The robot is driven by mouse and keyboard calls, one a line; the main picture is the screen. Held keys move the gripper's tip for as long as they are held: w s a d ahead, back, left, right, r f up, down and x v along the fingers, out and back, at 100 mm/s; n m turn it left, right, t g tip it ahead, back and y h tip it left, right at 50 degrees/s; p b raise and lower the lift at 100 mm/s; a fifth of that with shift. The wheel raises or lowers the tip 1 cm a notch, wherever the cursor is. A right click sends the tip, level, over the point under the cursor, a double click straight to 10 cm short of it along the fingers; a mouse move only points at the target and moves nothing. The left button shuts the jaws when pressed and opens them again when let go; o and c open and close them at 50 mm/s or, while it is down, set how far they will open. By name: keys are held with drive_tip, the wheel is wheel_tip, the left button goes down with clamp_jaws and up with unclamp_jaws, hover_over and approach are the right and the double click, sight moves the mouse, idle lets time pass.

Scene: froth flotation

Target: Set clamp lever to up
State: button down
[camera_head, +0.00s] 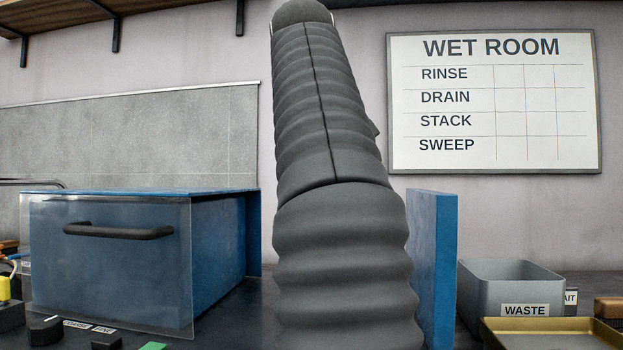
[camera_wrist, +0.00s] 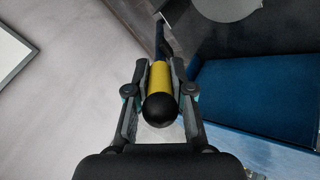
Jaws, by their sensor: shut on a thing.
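In the wrist view, the clamp lever (camera_wrist: 160,76) has a yellow sleeve, a black ball end and a dark blue shaft running away from me. My gripper (camera_wrist: 160,85) is shut on the yellow sleeve, one finger on each side, with the black ball between the fingers and nearer the camera. The lever's pivot end is not clear. In the head view, my dark ribbed arm fills the middle and hides the gripper and lever.
A blue box (camera_head: 110,260) with a black handle and clear front panel stands left of my arm. A blue upright panel (camera_head: 432,265), a grey WASTE bin (camera_head: 508,285) and a brass-coloured tray (camera_head: 550,333) are at right. Small black blocks sit at front left.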

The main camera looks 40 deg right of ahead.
idle(0.4)
drive_tip(key=c, duration=1.3)
unclamp_jaws()
drive_tip(key=shift+d, duration=0.1)
drive_tip(key=shift+s+a+r, duration=0.2)
drive_tip(key=shift+a+r, duration=0.15)
drive_tip(key=shift+r, duration=0.25)
drive_tip(key=shift+v, duration=0.8)
drive_tip(key=shift+s+a+f, duration=0.1)
drive_tip(key=shift+s+a, duration=1.15)
drive_tip(key=shift+a, duration=0.35)
drive_tip(key=shift+s+a, duration=1.25)
drive_tip(key=shift+a, duration=0.3)
drive_tip(key=shift+s+a, duration=1.25)
drive_tip(key=shift+a, duration=0.35)
